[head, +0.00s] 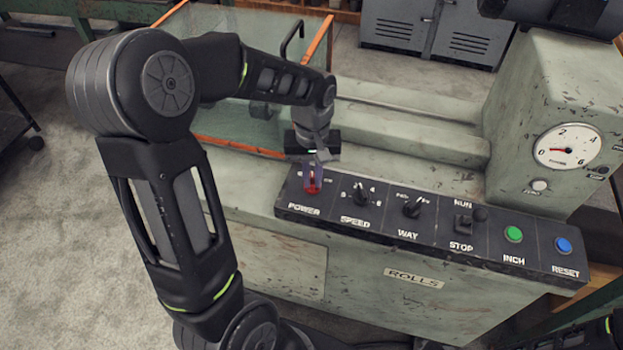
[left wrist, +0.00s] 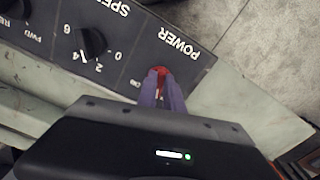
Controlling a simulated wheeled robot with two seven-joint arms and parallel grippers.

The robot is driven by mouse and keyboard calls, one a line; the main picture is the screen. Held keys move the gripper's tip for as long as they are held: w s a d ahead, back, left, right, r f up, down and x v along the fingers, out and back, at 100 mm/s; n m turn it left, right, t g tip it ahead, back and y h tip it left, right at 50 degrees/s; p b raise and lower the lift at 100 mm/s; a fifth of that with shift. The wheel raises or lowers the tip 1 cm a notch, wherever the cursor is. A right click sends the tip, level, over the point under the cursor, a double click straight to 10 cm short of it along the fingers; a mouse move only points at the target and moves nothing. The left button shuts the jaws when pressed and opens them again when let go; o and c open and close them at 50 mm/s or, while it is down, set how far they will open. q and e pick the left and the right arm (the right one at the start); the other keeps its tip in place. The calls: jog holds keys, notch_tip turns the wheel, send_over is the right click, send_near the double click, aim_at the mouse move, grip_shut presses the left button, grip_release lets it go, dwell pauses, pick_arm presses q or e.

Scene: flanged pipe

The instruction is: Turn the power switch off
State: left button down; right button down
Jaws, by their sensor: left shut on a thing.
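The red power switch (head: 312,188) is at the left end of the dark control panel (head: 335,216), above the word POWER. My left gripper (head: 313,172) reaches down onto it from above, with its purple fingers shut on the switch. In the left wrist view the red switch (left wrist: 158,72) shows at the tips of the purple fingers (left wrist: 162,92). The fingers hide much of the switch and part of its markings, so I cannot tell its setting. My right gripper is not in view.
Right of the switch are the SPEED knob (head: 361,194), WAY knob (head: 412,206), RUN/STOP lever (head: 464,222), green INCH button (head: 513,234) and blue RESET button (head: 563,245). A gauge (head: 568,146) stands at the right. A clear guard with orange edges (head: 318,45) is behind my left arm.

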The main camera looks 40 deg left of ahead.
pick_arm(q)
jog(key=n, duration=0.3)
jog(key=n+b, duration=0.1)
jog(key=n, duration=0.1)
jog(key=shift+w+d+n, duration=0.1)
jog(key=shift+w+n, duration=0.1)
jog(key=shift+n, duration=0.2)
jog(key=c, duration=1.5)
grip_release()
notch_tip(320, 180, up, 8)
jog(key=shift+f, duration=0.1)
